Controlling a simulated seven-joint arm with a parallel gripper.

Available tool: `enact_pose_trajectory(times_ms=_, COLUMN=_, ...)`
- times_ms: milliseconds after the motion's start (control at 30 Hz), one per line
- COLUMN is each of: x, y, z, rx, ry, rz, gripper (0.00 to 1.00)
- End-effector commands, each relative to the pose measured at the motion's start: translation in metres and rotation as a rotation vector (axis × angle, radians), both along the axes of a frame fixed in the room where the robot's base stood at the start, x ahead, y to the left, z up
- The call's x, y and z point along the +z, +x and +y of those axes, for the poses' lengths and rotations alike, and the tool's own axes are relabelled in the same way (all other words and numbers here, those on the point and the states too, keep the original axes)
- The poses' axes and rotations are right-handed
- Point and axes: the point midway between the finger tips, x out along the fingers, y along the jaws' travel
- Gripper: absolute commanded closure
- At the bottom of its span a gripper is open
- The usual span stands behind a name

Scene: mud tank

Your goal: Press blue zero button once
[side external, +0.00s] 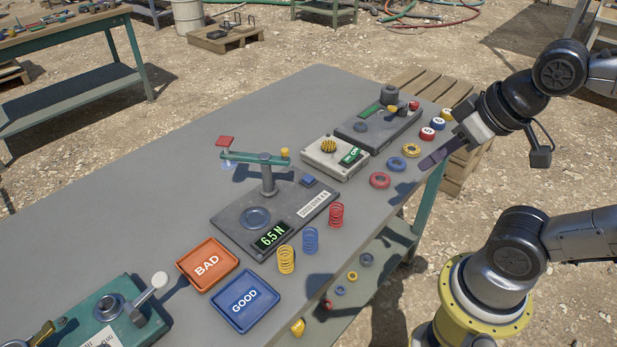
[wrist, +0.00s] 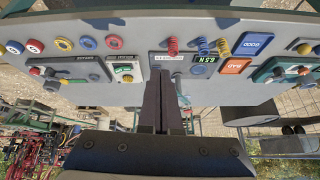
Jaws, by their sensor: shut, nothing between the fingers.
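The blue zero button (side external: 310,181) is a small blue square on the grey base of the spring tester (side external: 225,217), beside its white label. The tester's green display (side external: 271,237) reads 6.5 N. My gripper (side external: 430,161) is shut and empty, near the table's right edge by the blue and red rings, well apart from the button. In the wrist view my shut fingers (wrist: 162,76) point toward the tester's area, with the display (wrist: 203,59) to their right. I cannot make out the blue button clearly there.
The tester's post and green lever (side external: 262,160) rise beside the button. Red, blue and yellow springs (side external: 311,239) stand along the front edge. A white box with a green display (side external: 335,157) stands close by. BAD (side external: 207,264) and GOOD (side external: 245,300) trays lie nearer.

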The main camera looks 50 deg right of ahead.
Motion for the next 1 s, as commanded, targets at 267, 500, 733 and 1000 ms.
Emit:
enact_pose_trajectory(times_ms=267, x=0.043, y=0.071, z=-0.024, rx=-0.293, ry=0.098, rz=-0.289, gripper=1.0)
enact_pose_trajectory(times_ms=500, x=0.058, y=0.159, z=-0.029, rx=-0.426, ry=0.247, rz=-0.459, gripper=1.0)
enact_pose_trajectory(times_ms=733, x=0.026, y=0.232, z=-0.015, rx=-0.436, ry=0.411, rz=-0.46, gripper=1.0)
enact_pose_trajectory(times_ms=1000, x=-0.05, y=0.27, z=-0.007, rx=-0.41, ry=0.46, rz=-0.319, gripper=1.0)
